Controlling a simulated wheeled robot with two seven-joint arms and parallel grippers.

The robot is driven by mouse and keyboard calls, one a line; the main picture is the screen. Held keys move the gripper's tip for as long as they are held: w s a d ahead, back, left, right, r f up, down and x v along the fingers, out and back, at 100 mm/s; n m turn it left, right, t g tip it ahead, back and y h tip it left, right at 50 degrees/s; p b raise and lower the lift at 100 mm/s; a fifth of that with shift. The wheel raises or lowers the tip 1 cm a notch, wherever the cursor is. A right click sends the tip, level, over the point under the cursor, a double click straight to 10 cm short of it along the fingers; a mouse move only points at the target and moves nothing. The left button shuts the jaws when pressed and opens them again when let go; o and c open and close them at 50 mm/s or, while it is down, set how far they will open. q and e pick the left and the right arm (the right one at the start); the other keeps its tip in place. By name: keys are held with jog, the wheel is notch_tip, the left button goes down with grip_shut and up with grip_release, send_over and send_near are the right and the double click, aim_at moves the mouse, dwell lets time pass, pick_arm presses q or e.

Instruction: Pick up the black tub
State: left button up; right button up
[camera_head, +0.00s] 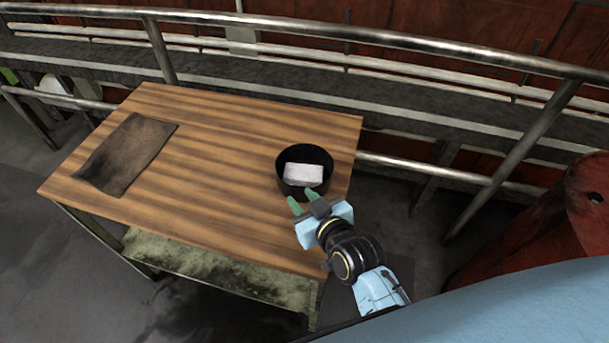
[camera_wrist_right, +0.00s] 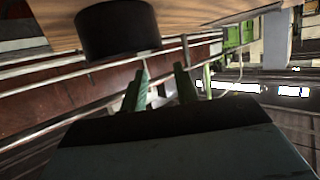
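The black tub (camera_head: 305,153) is round and stands upright near the right end of the wooden table. A pale, whitish block lies inside it (camera_head: 303,174). My right gripper (camera_head: 301,199) is at the tub's near side, its two green fingers apart with nothing between them. In the head view the fingertips overlap the tub's lower edge; contact cannot be told. In the right wrist view the tub (camera_wrist_right: 118,32) is at the top, beyond and left of the open fingers (camera_wrist_right: 161,74). My left gripper is not in view.
The wooden table (camera_head: 215,150) has a dark, worn mat (camera_head: 125,153) at its left end. The tabletop between mat and tub is clear. A metal railing (camera_head: 330,36) runs behind the table. A red object (camera_head: 565,215) stands at the right.

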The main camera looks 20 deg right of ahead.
jog(key=b+x, duration=0.1)
jog(key=x, duration=1)
jog(key=shift+w+f+b, duration=0.1)
jog(key=shift+f+b, duration=0.05)
jog(key=shift+b, duration=0.25)
grip_shut()
